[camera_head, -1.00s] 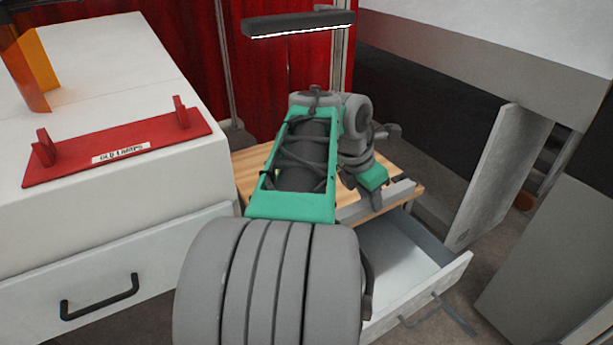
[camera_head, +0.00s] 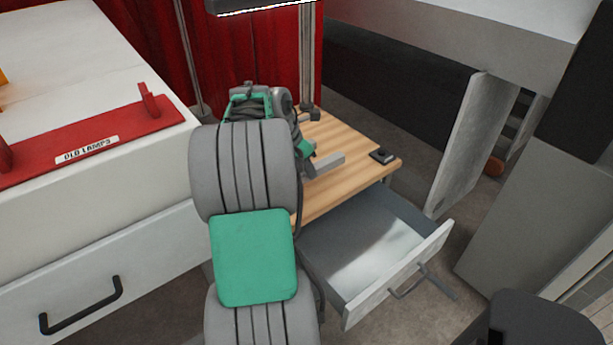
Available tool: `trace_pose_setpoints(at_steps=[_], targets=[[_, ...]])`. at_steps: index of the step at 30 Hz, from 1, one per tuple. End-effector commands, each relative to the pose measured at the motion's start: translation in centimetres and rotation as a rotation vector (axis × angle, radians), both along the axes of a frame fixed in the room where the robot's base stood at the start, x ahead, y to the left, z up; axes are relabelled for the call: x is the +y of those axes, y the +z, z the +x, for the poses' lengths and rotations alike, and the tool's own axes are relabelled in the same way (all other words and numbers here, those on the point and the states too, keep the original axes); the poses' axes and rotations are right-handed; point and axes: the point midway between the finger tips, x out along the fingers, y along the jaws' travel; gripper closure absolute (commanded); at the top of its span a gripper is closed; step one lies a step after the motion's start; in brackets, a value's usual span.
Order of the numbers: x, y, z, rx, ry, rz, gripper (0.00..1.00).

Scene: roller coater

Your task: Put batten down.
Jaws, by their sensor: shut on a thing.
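The batten (camera_head: 330,162) is a pale grey straight bar. Its right end sticks out past my gripper (camera_head: 309,163), over the wooden tabletop (camera_head: 345,185). My gripper is shut on the batten, but the fingers are small and mostly hidden by my wrist. My arm covers the batten's left part. I cannot tell whether the batten touches the tabletop or is held just above it.
A small dark object (camera_head: 382,155) lies near the tabletop's right corner. An open drawer (camera_head: 395,275) juts out below the tabletop. A white cabinet (camera_head: 110,225) with a red rack (camera_head: 120,140) stands left. The tabletop's front right part is clear.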

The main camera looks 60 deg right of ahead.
Motion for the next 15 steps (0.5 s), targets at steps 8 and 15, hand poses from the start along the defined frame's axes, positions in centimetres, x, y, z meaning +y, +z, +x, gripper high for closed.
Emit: trace_pose_setpoints(at_steps=[8, 15], targets=[[0.0, -3.0, 0.0, 0.0, 0.001, 0.0, 1.0], [0.1, -3.4, 0.0, 0.001, 0.001, 0.003, 0.72]])
